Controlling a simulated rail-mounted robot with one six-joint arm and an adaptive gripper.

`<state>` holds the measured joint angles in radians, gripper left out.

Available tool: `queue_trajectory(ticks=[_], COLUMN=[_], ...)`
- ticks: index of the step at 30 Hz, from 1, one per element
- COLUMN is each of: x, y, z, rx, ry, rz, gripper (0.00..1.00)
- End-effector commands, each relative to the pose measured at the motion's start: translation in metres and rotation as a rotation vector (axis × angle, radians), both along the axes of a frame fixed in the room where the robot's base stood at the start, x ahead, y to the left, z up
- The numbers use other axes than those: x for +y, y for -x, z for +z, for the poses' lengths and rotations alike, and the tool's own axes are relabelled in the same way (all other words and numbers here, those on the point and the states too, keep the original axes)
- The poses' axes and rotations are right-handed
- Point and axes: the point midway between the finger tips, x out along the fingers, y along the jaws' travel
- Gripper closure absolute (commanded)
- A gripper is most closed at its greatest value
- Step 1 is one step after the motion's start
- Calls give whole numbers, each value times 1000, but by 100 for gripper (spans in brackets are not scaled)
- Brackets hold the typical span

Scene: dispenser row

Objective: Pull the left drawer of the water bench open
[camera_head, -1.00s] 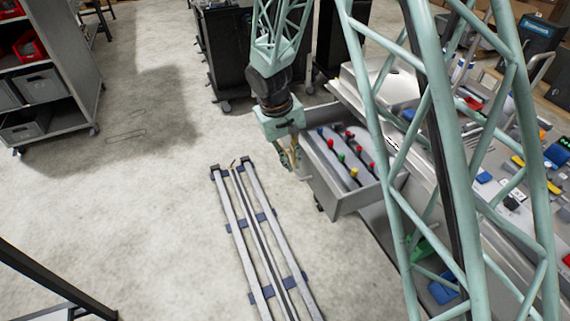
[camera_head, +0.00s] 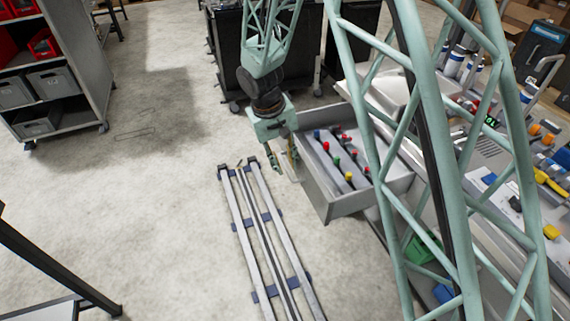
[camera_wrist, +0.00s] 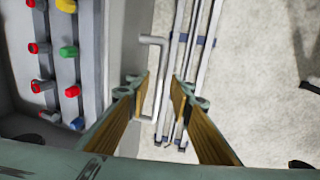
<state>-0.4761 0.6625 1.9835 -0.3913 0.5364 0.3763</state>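The left drawer (camera_head: 345,203) of the water bench is pulled out, an open grey box with rows of red, green, yellow and blue knobs inside. The drawer also shows at the left of the wrist view (camera_wrist: 88,60). Its pale bar handle (camera_wrist: 158,80) stands off the drawer front. My gripper (camera_head: 281,164) is at the drawer front. In the wrist view its two fingers (camera_wrist: 160,88) are apart, one on each side of the handle bar, with visible gaps. The bench behind the drawer is partly hidden by my lattice arm.
Long floor rails (camera_head: 266,240) lie in front of the drawer, with bare floor around them. A shelf unit (camera_head: 85,60) with bins stands at the left. Dark cabinets (camera_head: 228,50) stand behind my gripper. Bottles and coloured items crowd the bench top at the right.

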Motion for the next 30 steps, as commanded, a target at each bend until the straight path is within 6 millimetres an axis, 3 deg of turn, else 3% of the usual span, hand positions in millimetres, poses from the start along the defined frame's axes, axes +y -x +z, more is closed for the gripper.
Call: queue_trajectory(ticks=[17, 30], x=[2, 10], y=[0, 4], z=[8, 53], rx=[-1, -2], ry=[1, -1], rz=[1, 1], gripper=[79, 79])
